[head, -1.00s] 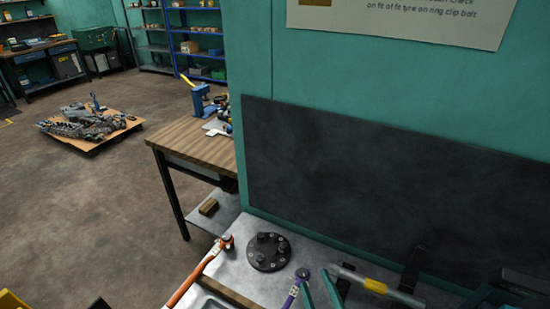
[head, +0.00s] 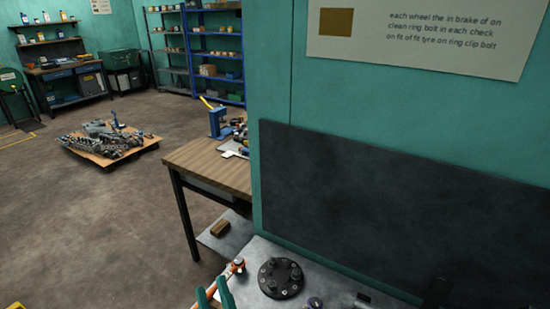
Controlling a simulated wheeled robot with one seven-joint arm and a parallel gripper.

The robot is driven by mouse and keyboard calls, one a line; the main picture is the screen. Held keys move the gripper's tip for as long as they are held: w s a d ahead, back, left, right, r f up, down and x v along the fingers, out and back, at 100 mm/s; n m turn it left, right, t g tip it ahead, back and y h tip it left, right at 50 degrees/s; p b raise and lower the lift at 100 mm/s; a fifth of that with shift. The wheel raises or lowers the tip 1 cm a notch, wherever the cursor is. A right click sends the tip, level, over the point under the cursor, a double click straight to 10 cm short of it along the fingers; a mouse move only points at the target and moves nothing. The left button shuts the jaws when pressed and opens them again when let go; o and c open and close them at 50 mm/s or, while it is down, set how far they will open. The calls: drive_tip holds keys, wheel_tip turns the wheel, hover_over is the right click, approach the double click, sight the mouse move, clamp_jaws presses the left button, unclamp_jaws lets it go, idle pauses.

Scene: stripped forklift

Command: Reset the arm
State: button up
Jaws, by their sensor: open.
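My gripper (head: 213,292) shows at the bottom edge of the head view as two teal fingers with a gap between them. It is open, and nothing shows between the fingertips. It is just left of an orange-handled tool (head: 238,267) whose lower part is cut off or hidden. The rest of my arm is out of view.
A dark round flange with bolts (head: 280,279) lies on the grey bench top (head: 330,287), right of the gripper. A wooden-topped table (head: 208,167) stands behind; open floor (head: 90,220) lies left.

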drive_tip(key=s+d+f+m+g+h, duration=0.15)
drive_tip(key=s+f+m, duration=0.35)
drive_tip(key=s, duration=0.5)
drive_tip(key=s+f+m+g+h, duration=0.2)
drive_tip(key=s+f+m, duration=0.3)
drive_tip(key=s, duration=0.4)
drive_tip(key=s+d+f+m+g+h, duration=0.2)
drive_tip(key=s+d+f+h, duration=0.3)
drive_tip(key=s+d, duration=0.4)
drive_tip(key=d+m, duration=0.1)
drive_tip(key=d, duration=0.2)
drive_tip(key=shift+s+d+f+m+h, duration=0.15)
drive_tip(key=shift+d+f+m+h, duration=0.1)
drive_tip(key=shift+d+m+h, duration=0.1)
